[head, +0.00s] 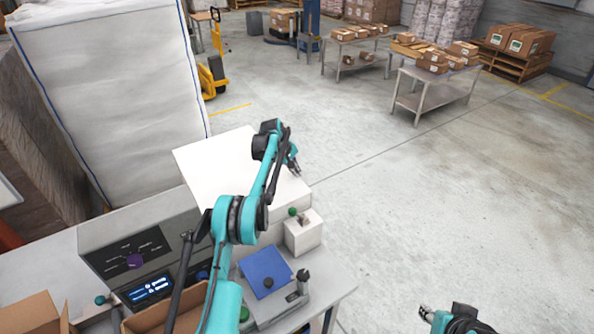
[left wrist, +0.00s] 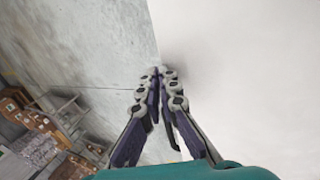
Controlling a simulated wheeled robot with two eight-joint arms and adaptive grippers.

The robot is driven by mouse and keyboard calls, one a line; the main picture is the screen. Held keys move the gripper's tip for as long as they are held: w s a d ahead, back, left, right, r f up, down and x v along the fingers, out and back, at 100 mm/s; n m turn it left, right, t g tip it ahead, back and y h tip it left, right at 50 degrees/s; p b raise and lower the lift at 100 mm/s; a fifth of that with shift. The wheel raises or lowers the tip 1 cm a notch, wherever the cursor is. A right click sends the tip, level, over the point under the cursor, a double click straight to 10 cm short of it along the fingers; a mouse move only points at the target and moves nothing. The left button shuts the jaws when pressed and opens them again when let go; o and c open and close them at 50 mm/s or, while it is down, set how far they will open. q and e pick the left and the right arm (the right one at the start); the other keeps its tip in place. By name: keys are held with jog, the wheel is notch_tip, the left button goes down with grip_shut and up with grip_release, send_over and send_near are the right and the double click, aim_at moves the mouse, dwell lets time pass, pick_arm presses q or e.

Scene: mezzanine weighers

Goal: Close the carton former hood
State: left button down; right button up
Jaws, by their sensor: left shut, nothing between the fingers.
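The carton former hood appears to be the large white panel (head: 215,162) behind the grey control box. My left arm crosses in front and hides part of it, so I cannot tell how far open it is. My left gripper (head: 296,170) is shut and empty at the panel's right edge. In the left wrist view, the shut fingers (left wrist: 160,75) overlap the edge of a white surface (left wrist: 240,70). Contact is unclear. My right gripper (head: 425,313) is low at the bottom edge, away from the machine; its finger opening is unclear.
The grey control box (head: 110,240) has a purple knob and a lit display. A small white box with a green knob (head: 302,236) and a blue plate (head: 264,268) are nearer me. A tall white sack (head: 100,90) stands behind.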

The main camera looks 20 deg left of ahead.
pick_arm(q)
jog(key=shift+s+d+f, duration=0.1)
jog(key=shift+d+f, duration=0.05)
jog(key=shift+f, duration=0.25)
